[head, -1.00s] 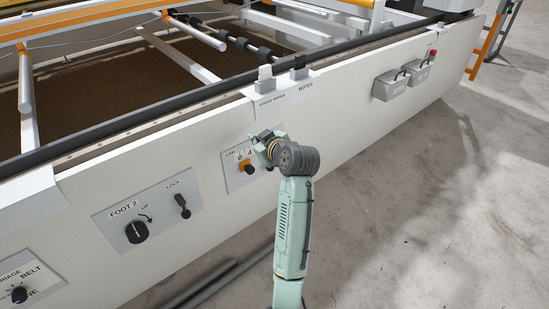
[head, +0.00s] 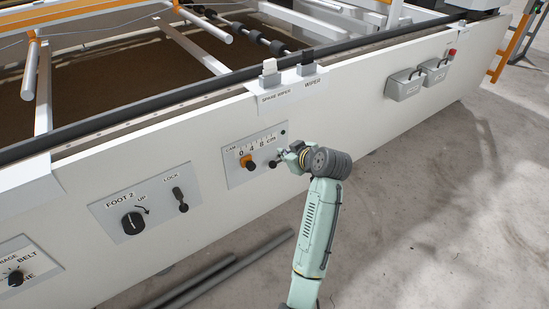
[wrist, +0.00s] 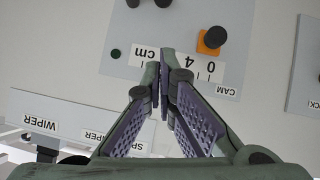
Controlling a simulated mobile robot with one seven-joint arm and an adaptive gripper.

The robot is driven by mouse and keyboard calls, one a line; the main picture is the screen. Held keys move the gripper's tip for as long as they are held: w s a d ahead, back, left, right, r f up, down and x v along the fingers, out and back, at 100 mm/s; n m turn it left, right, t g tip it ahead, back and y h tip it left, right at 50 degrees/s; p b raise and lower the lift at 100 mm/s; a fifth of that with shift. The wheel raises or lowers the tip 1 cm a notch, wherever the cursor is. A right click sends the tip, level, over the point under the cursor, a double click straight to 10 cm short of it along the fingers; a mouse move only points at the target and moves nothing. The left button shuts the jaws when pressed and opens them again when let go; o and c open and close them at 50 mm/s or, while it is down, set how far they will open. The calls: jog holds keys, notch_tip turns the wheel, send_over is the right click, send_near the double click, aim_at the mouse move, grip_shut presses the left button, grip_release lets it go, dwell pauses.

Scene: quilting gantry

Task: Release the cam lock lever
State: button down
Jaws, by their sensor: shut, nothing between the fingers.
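The cam panel (head: 256,154) is a grey plate on the white side beam, with a 0-4-8 cm scale and an orange slider (head: 247,162) with a black knob. A small black lever or knob (head: 272,165) sits at the panel's right part, partly beside my gripper (head: 281,157). In the wrist view the panel appears upside down, with the orange slider (wrist: 209,42) at upper right. Dark rounded ends (wrist: 134,3) of what may be the lever are cut by the top edge. My gripper (wrist: 159,66) is shut and empty in front of the scale; contact cannot be told.
To the left are a FOOT 2 dial (head: 133,223) and a LOCK lever (head: 180,200) on another panel. Wiper (head: 307,67) and spare wiper (head: 270,76) hang above. Dark bars (head: 226,269) lie on the floor below.

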jog(key=shift+s+d+f+p+x, duration=0.15)
jog(key=shift+d+f+p+x, duration=0.2)
jog(key=shift+x, duration=1.7)
jog(key=shift+s+d+f+p+x, duration=0.15)
jog(key=shift+f+x, duration=0.3)
jog(key=shift+x, duration=1.65)
jog(key=shift+s+d+f+p+x, duration=0.15)
jog(key=shift+f+x, duration=0.25)
jog(key=shift+x, duration=1.65)
